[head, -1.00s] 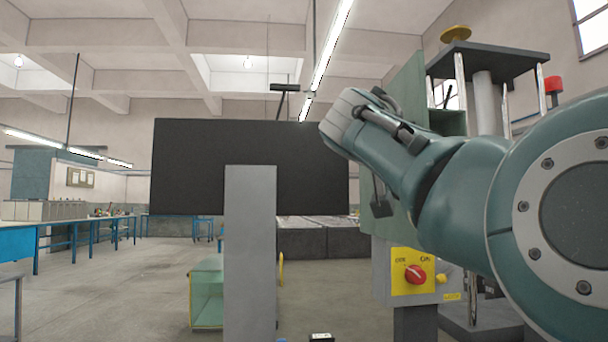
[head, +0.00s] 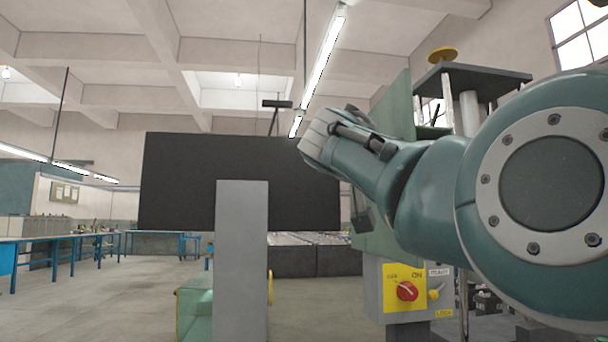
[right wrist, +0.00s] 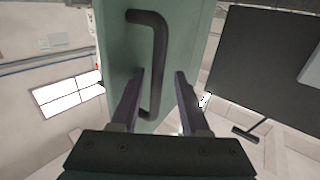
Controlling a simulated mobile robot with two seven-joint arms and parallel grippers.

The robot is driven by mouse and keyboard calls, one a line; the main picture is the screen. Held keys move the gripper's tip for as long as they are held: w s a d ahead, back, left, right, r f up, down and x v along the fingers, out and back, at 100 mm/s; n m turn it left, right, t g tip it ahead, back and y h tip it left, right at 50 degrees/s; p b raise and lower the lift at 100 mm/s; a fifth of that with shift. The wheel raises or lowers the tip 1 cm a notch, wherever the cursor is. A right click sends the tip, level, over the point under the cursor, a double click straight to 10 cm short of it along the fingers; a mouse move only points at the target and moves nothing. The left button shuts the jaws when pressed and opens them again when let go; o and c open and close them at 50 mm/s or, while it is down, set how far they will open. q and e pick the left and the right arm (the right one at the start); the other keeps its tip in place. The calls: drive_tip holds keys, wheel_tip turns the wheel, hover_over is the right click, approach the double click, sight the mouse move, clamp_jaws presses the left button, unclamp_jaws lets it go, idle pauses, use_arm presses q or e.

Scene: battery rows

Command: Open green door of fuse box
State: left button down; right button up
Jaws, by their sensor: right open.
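The green door (head: 400,105) of the fuse box stands partly behind my right arm in the head view. In the right wrist view the green door (right wrist: 118,50) fills the upper middle, with a black bar handle (right wrist: 158,50) on it. My right gripper (right wrist: 160,76) is open, with one finger on each side of the handle's lower part. I cannot tell whether a finger touches it. Below the door in the head view is a grey box with a yellow switch panel (head: 404,287) and a red knob. My left gripper is not in view.
A grey post (head: 241,265) stands in front of a large black panel (head: 190,180). A low green cabinet (head: 195,310) is beside the post. A press-like machine (head: 475,75) stands behind my arm at the right. Open floor lies at the left, before blue tables.

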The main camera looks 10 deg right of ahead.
drive_tip(key=b+v, duration=0.1)
drive_tip(key=v, duration=0.9)
drive_tip(key=shift+b, duration=0.4)
